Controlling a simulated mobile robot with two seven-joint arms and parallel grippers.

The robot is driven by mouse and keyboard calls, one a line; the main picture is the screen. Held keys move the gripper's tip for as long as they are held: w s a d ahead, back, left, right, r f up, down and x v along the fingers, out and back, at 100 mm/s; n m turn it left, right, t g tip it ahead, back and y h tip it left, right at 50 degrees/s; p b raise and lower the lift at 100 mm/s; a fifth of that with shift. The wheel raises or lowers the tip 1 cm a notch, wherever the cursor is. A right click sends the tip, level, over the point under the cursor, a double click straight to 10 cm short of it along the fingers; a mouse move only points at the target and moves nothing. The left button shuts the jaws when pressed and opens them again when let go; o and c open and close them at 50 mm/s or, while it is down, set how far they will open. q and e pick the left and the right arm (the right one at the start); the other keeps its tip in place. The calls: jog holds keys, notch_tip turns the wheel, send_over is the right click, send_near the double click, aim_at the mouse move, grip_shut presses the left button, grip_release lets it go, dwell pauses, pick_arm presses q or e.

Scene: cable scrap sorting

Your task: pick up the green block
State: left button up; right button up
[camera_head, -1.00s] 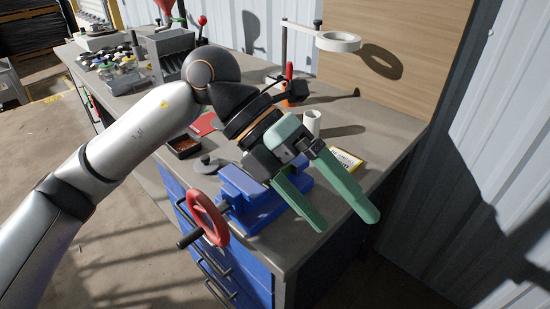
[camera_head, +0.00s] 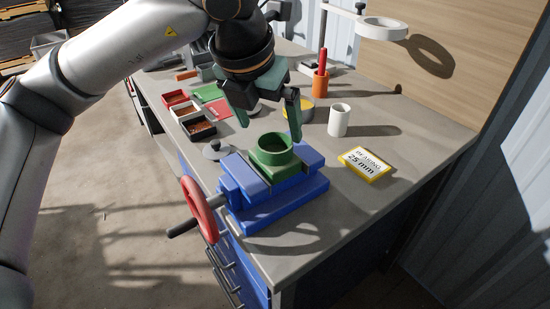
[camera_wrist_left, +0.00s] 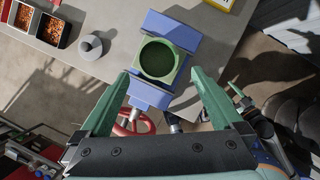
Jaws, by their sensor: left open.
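The green block (camera_head: 272,176) with a round, hollow collar on top sits between the jaws of a blue vise (camera_head: 240,215) near the table's front corner. The block also shows in the left wrist view (camera_wrist_left: 159,60), from above, with the collar's dark opening visible. My left gripper (camera_head: 270,128) is open and empty and points down, just above and behind the block in the head view. In the left wrist view its green fingers (camera_wrist_left: 161,74) are spread wide, with the block centred beyond the tips.
A red handwheel (camera_head: 199,210) sticks out at the vise's left. A white cup (camera_head: 339,120) and a yellow-edged label plate (camera_head: 365,165) stand to the right.

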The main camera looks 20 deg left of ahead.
aim_at(278, 150)
pick_arm(q)
jog(key=shift+w+x, duration=0.15)
jog(key=shift+x, duration=1.4)
jog(key=shift+w+x, duration=0.15)
jog(key=shift+x, duration=1.45)
jog(key=shift+a+r, duration=0.1)
jog(key=shift+c, duration=0.2)
grip_shut()
jog(key=shift+r, duration=0.1)
